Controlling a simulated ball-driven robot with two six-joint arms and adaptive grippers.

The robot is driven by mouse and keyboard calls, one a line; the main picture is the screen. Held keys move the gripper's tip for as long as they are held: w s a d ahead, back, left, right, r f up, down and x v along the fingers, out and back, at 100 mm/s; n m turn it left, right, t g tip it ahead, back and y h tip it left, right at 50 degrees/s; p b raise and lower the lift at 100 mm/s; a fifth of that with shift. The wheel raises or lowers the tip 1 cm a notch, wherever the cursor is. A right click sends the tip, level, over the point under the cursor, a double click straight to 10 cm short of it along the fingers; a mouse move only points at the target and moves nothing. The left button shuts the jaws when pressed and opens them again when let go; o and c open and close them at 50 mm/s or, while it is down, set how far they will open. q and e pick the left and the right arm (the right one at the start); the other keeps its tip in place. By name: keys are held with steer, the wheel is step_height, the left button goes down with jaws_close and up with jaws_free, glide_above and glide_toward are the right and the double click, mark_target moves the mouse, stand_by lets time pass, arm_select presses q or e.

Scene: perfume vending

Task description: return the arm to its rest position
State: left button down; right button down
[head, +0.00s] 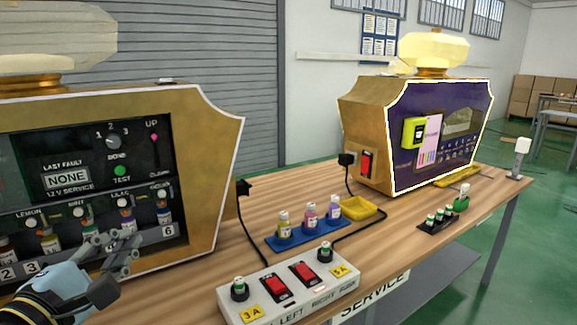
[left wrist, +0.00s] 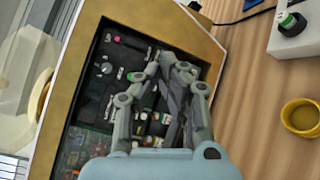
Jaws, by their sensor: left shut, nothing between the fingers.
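My left gripper (head: 122,254) is at the lower left of the head view, in front of the left gold vending machine (head: 222,150) and its row of small bottles. In the left wrist view my left gripper (left wrist: 168,62) points at the same machine's dark front panel (left wrist: 112,52); its fingers are closed with nothing between them. It hides some of the bottles. My right gripper is not in view.
A white switch box (head: 290,290) with red switches stands near the table's front edge. A blue tray (head: 290,239) with bottles and a yellow dish (head: 364,208) lie behind it. A second machine (head: 365,130) stands at the right. The wooden table has some bare room between them.

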arm_select(q)
steer(key=s+d+f+m+g, duration=0.3)
steer(key=s+f+m+g, duration=0.5)
steer(key=s+m, duration=0.45)
steer(key=s+a+f+m+g+y, duration=0.1)
steer(key=s+a+m+g+y, duration=0.15)
steer(key=s+m, duration=0.3)
steer(key=s+a+f+m+g+y, duration=0.1)
steer(key=s+a+f+m+g, duration=0.2)
steer(key=s, duration=0.4)
step_height(320, 180, down, 25)
steer(key=s+a+g+b, duration=0.1)
steer(key=s+a+g, duration=0.1)
steer(key=s+a+f+g, duration=0.1)
steer(key=s+f, duration=1.7)
steer(key=shift+a+b, duration=0.15)
steer(key=shift+b, duration=0.3)
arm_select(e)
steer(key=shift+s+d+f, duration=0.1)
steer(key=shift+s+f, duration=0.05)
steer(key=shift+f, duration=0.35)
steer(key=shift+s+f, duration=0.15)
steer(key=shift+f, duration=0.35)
arm_select(q)
steer(key=shift+g, duration=0.25)
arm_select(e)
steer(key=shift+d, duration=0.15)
